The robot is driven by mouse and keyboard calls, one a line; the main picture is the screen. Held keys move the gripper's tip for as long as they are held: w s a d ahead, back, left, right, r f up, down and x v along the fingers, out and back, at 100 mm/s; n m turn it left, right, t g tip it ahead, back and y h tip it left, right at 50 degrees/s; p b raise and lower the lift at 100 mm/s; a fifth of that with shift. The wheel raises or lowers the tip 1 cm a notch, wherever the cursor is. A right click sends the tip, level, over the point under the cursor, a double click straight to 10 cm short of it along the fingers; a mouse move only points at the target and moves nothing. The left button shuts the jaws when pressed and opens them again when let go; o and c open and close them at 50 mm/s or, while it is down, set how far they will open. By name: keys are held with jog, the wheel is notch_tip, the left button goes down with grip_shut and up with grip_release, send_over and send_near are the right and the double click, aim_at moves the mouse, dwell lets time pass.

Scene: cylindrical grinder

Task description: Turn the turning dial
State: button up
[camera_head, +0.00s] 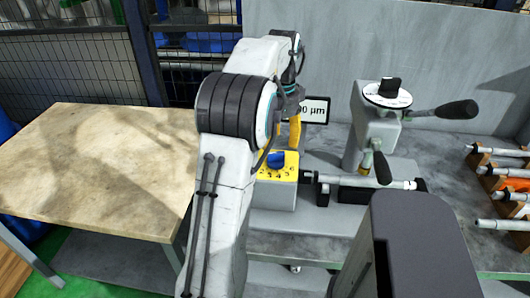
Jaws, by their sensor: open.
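A blue knob (276,159) sits on a yellow plate with black numbers, on top of a grey block at the middle of the workbench. A second dial, a black knob (389,87) on a round white marked disc, stands on a grey machine head to the right. My white and grey arm reaches forward from the bottom and hides part of the area left of the blue knob. My gripper (294,127) is partly hidden behind the arm, just above and behind the blue knob. It is open, with nothing seen in it; I cannot tell whether it touches anything.
A bare wooden-topped table (105,165) stands at the left. A display reading "µm" (315,110) is behind the knob. Black-handled levers (455,110) stick out from the grinder. A rack with metal shafts (500,185) is at the right edge. A grey wall closes the back.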

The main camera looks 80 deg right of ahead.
aim_at(278, 154)
jog(key=shift+f+b, duration=0.5)
jog(key=shift+f, duration=2.5)
jog(key=shift+c, duration=0.4)
grip_shut()
